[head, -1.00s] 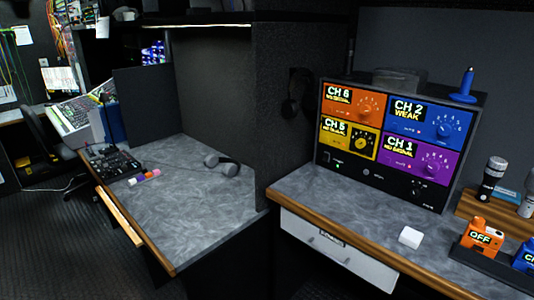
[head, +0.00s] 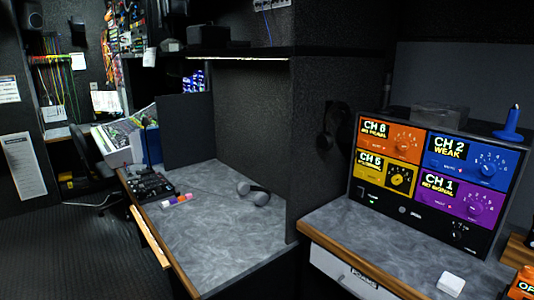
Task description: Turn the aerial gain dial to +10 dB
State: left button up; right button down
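No dial labelled aerial gain can be made out in the head view. A black receiver unit (head: 432,222) stands on the right counter, with coloured channel panels. Each panel carries a round dial: the orange panel's dial (head: 402,142), the blue panel's dial (head: 487,169), the yellow panel's dial (head: 400,179) and the purple panel's dial (head: 474,206). Two panels read CH 2 WEAK and CH 1 NO SIGNAL. Small print on them is too small to read. Neither of my grippers shows.
Headphones (head: 253,191) and a small mixer (head: 150,186) lie on the left desk (head: 215,240). A dark partition (head: 305,140) divides the desk from the right counter (head: 345,222). A white block (head: 452,284) sits on that counter. Dark floor (head: 75,262) is open at left.

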aim_at(455, 235)
jog(key=z, duration=1.3)
jog(key=i+l+u, duration=0.1)
jog(key=l+u, duration=0.35)
jog(key=i+l+u, duration=0.1)
jog(key=u, duration=0.35)
jog(key=k+l, duration=0.05)
jog(key=l, duration=0.05)
